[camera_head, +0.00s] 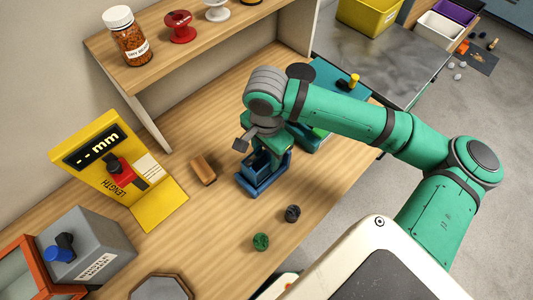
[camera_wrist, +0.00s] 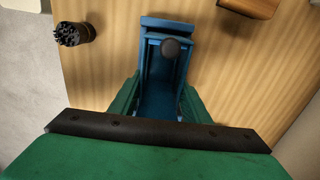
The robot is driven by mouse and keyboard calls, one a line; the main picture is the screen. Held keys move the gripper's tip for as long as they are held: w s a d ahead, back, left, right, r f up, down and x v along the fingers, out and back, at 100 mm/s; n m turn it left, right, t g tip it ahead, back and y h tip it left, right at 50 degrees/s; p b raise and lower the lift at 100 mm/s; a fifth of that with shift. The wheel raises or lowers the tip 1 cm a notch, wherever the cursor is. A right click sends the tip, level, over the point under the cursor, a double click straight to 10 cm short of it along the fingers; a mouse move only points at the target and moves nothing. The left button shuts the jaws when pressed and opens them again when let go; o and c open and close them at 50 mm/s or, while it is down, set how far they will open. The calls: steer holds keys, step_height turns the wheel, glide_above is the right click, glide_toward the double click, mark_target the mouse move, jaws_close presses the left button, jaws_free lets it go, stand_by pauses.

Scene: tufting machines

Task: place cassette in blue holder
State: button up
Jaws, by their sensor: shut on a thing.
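The blue holder (camera_head: 247,186) stands on the wooden bench in the head view, below the end of my arm. A lighter blue, open box-like piece, which looks like the cassette (camera_head: 261,166), sits within the holder's outline. Both also show in the wrist view, the holder's far edge (camera_wrist: 160,22) and the cassette's blue inner face (camera_wrist: 157,98). A dark round knob (camera_wrist: 170,48) stands at the far end. My gripper (camera_wrist: 160,100) has its green fingers shut on the cassette, one on each side. How deep the cassette sits is hidden.
A brown block (camera_head: 203,169) lies left of the holder. A black bristled piece (camera_head: 292,213) and a green one (camera_head: 261,241) lie in front. A yellow length gauge (camera_head: 120,170) and grey box (camera_head: 90,250) stand left. A shelf (camera_head: 190,60) rises behind.

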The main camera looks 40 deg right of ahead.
steer(key=o, duration=1.4)
step_height(320, 180, up, 12)
steer(key=shift+r, duration=0.1)
